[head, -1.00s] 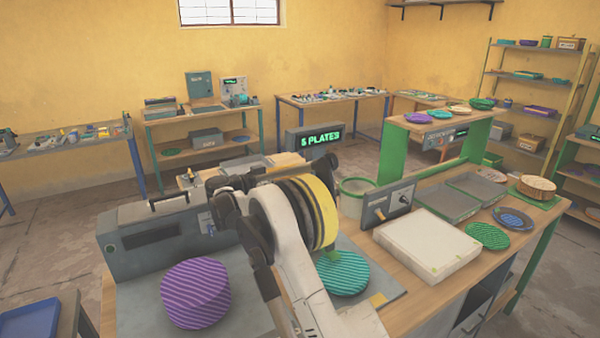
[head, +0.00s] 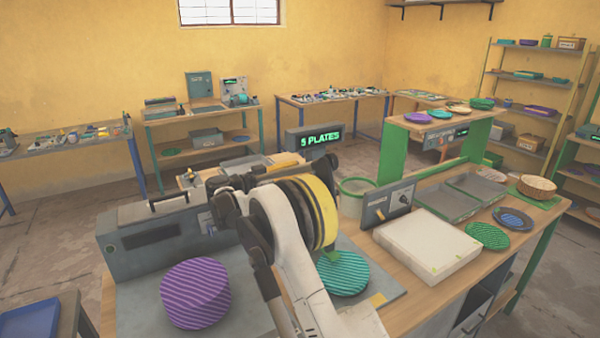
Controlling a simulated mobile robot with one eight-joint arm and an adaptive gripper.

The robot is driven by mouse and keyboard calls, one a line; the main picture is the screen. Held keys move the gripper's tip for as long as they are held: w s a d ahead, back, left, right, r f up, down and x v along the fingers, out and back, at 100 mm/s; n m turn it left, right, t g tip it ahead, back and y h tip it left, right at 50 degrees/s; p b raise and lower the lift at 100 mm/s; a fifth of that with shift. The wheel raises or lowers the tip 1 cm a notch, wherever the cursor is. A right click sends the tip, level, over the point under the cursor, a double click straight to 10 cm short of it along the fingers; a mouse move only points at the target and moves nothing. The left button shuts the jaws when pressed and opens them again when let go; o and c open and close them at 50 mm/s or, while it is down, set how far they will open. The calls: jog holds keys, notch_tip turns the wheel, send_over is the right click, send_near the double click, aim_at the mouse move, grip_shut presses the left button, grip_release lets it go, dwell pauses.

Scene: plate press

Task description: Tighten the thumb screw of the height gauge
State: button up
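I cannot make out for certain a height gauge or its thumb screw. The dark end of my arm, with my gripper (head: 232,190), is over the bench in front of the grey machine (head: 150,240). The fingers do not show clearly, so I cannot tell whether they are open or hold anything. My arm's links hide the middle of the bench.
A purple striped stack (head: 195,293) and a teal striped plate (head: 343,272) flank my arm on the bench. A white slab (head: 427,245), grey trays (head: 440,228) and a green plate (head: 487,236) lie to the right. A display (head: 314,138) behind reads "5 PLATES".

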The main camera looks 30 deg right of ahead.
jog(key=a, duration=1.2)
jog(key=shift+s, duration=0.2)
